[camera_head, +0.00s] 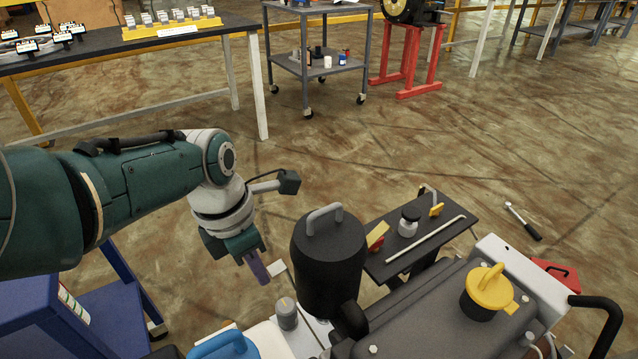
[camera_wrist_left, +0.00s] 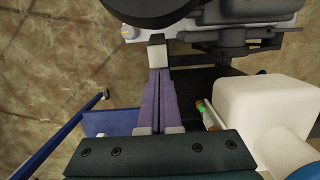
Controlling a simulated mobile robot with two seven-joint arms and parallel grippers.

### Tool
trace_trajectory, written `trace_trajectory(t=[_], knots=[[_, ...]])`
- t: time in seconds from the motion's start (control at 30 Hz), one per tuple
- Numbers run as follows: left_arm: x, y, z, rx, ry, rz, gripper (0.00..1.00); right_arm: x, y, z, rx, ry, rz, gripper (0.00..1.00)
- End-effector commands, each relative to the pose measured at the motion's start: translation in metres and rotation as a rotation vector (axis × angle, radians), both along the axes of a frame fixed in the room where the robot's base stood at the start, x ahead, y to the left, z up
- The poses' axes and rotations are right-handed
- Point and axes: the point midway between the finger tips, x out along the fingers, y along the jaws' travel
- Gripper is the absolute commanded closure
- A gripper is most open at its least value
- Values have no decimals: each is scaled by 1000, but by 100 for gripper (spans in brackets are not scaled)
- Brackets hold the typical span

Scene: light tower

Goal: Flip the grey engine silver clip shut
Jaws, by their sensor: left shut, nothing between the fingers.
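The grey engine (camera_head: 428,312) fills the lower right of the head view, with a black cylinder (camera_head: 327,262) at its left end. A small pale tab, which looks like the silver clip (camera_head: 276,269), sticks out left of the cylinder. It also shows in the left wrist view (camera_wrist_left: 157,52), just beyond my fingertips. My left gripper (camera_head: 262,279) points down beside this clip, its purple fingers shut and empty. In the wrist view the fingertips (camera_wrist_left: 159,74) are close to the clip; whether they touch it is unclear. My right gripper is not in view.
A yellow cap (camera_head: 489,287) sits on the engine. A white part with a blue cap (camera_head: 224,346) is below my gripper. A blue cart (camera_head: 90,315) stands at lower left. A dark tray (camera_head: 420,240) holding tools lies behind the cylinder. Open floor lies beyond.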

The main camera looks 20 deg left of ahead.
Motion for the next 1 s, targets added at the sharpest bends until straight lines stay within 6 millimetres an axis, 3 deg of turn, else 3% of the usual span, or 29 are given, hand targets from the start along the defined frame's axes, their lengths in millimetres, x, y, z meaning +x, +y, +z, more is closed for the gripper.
trace_trajectory(t=[0.3, 0.67, 0.97, 1.0], knots=[[0, 0, 15, -1, 1, 0, 100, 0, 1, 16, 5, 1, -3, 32], [-1, 0, 15, -1, 1, 0, 100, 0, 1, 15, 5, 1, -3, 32], [-22, 27, 11, 0, 4, -3, 100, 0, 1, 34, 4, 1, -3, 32], [-19, 25, 26, -2, -2, -7, 100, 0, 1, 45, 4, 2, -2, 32]])
